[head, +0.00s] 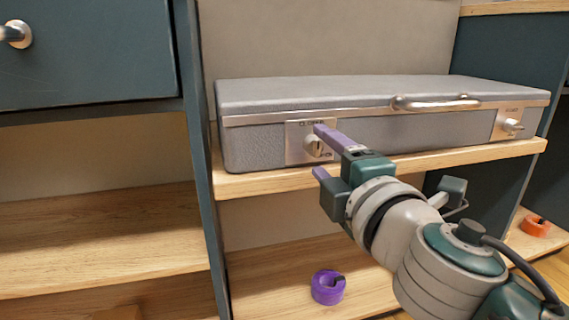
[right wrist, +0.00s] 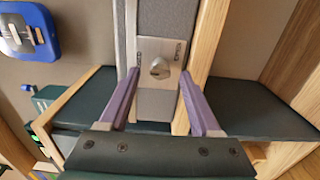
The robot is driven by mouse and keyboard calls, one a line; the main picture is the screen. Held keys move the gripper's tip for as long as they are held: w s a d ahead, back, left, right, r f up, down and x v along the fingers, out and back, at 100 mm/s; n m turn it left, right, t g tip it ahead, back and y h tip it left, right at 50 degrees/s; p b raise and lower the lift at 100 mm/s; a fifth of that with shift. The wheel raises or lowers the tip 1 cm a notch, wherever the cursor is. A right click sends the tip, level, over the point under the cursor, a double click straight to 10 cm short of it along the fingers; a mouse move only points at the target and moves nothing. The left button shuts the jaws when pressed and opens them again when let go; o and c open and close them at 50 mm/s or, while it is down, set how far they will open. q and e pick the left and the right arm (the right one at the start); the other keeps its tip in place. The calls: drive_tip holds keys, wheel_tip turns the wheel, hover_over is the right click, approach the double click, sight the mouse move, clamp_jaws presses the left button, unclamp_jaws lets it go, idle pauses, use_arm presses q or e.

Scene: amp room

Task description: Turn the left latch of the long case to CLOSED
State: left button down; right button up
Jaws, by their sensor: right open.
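The long grey case (head: 400,135) lies on a wooden shelf, with a metal strip and a carrying handle (head: 435,104) along its front. Its left latch (head: 314,146) is a round metal knob on a square plate. In the right wrist view the left latch (right wrist: 160,68) sits between my two purple fingers, with a gap on both sides; the small lettering on its plate is not readable. My right gripper (head: 319,152) is open in front of this latch and partly covers its plate. The right latch (head: 511,125) is in clear view. My left gripper is not in view.
The case rests on the wooden shelf (head: 260,184), close to an upright dark panel (head: 202,160) at its left. A drawer knob (head: 17,34) sticks out at upper left.

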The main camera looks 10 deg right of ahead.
drive_tip(key=s, duration=0.8)
drive_tip(key=shift+s+d+p, duration=0.2)
drive_tip(key=shift+s+p, duration=0.05)
drive_tip(key=shift+p, duration=0.05)
drive_tip(key=shift+r, duration=0.1)
